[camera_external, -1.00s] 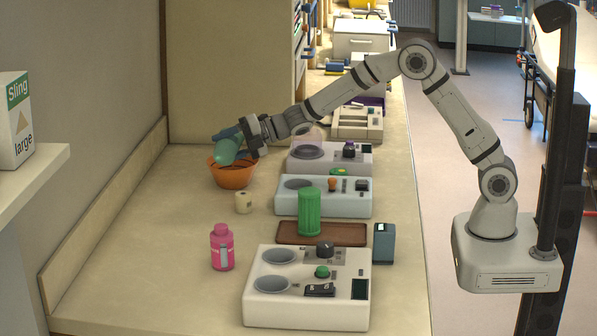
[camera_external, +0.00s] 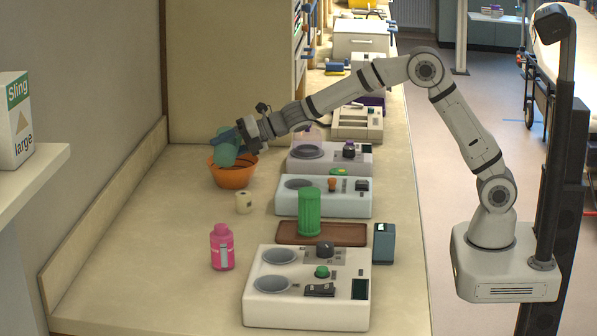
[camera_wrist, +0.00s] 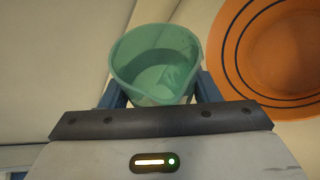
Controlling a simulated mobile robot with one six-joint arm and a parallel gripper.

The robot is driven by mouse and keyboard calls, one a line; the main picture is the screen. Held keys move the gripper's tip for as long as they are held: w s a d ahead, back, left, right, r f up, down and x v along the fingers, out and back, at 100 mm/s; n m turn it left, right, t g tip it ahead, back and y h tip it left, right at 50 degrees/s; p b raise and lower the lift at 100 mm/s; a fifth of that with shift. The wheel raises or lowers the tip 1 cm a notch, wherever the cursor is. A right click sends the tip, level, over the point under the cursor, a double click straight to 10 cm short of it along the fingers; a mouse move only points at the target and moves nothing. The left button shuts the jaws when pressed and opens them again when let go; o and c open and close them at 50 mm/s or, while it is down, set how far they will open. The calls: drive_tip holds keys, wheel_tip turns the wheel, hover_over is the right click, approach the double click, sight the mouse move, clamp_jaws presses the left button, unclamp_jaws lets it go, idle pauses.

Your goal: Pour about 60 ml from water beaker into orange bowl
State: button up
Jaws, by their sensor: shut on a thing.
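My gripper (camera_external: 240,138) is shut on a translucent teal beaker (camera_external: 225,151), its blue fingers on either side of it. In the external view the beaker is just above the orange bowl (camera_external: 232,177), close to upright, and overlaps the bowl's back rim. In the wrist view I look into the open mouth of the beaker (camera_wrist: 155,60); I cannot tell the water level for sure. The orange bowl with dark rings (camera_wrist: 275,55) shows at the right there, beside the beaker, and no stream of water is visible.
Several white devices (camera_external: 322,197), a green ribbed cup (camera_external: 309,211) and a brown tray (camera_external: 345,234) line the right. The left counter (camera_external: 140,240) is clear.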

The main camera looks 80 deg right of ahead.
sight(232, 156)
drive_tip(key=shift+r+n+h, duration=0.15)
drive_tip(key=shift+n+h, duration=0.15)
drive_tip(key=shift+n+h+b, duration=0.4)
drive_tip(key=shift+n+b, duration=0.1)
drive_tip(key=shift+b, duration=0.15)
idle(1.2)
drive_tip(key=shift+a+f+b, duration=0.15)
drive_tip(key=shift+f+b, duration=0.25)
drive_tip(key=shift+b, duration=0.1)
drive_tip(key=shift+a+f+n+h+b, duration=0.4)
drive_tip(key=shift+a+n+h+b, duration=0.15)
drive_tip(key=shift+b, duration=0.4)
drive_tip(key=a+f+n+h+b, duration=0.1)
drive_tip(key=a+n+b, duration=0.1)
drive_tip(key=shift+w+h+b, duration=0.1)
drive_tip(key=shift+h+b, duration=0.15)
drive_tip(key=shift+b, duration=0.1)
drive_tip(key=shift+a+f+n+h+b, duration=0.4)
drive_tip(key=shift+f+n+b, duration=0.2)
drive_tip(key=shift+b, duration=0.25)
drive_tip(key=shift+a+f+n+h+b, duration=0.35)
drive_tip(key=shift+f+n+h+b, duration=0.1)
drive_tip(key=shift+f+b, duration=0.35)
drive_tip(key=shift+r, duration=0.1)
